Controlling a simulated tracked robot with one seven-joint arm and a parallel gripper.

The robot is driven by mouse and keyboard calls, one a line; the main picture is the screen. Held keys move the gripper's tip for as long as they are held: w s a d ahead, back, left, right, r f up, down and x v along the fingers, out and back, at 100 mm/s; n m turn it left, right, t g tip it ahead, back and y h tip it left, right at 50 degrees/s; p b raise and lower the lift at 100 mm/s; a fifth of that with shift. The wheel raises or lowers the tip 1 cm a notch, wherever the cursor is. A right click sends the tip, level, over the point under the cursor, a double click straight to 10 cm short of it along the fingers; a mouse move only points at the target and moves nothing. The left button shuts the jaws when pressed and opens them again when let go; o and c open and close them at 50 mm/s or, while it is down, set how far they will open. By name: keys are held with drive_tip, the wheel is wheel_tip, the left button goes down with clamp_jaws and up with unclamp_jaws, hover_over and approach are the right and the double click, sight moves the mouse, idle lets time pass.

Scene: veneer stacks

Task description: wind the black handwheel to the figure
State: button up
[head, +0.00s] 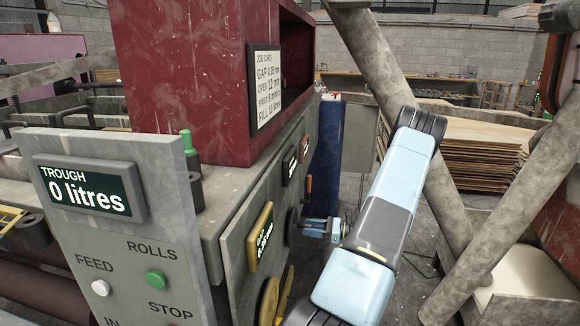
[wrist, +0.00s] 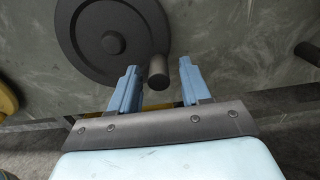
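The black handwheel (wrist: 85,45) fills the upper left of the wrist view, flat against a grey panel. Its dark knob (wrist: 158,72) stands out near the rim. My gripper (wrist: 157,78) is open, with a blue finger on each side of the knob. Gaps show between the knob and both fingers. In the head view the handwheel (head: 292,226) is a dark disc seen edge-on, with my gripper (head: 306,228) at it. A job card (head: 266,87) seems to read gap 0.35 mm. A yellow-framed gap display (head: 260,236) is too oblique to read surely.
A yellow wheel (head: 270,300) is below the gap display. An orange-handled lever (head: 308,186) sticks out above my gripper. A trough display (head: 90,190) reads 0 litres. A thick slanted post (head: 370,55) and a veneer stack (head: 475,160) stand right of the machine.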

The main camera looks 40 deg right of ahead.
drive_tip(key=shift+s+d, duration=0.1)
drive_tip(key=shift+s, duration=0.05)
drive_tip(key=v, duration=0.6)
drive_tip(key=shift+s+d, duration=0.2)
drive_tip(key=shift+s, duration=0.1)
idle(0.4)
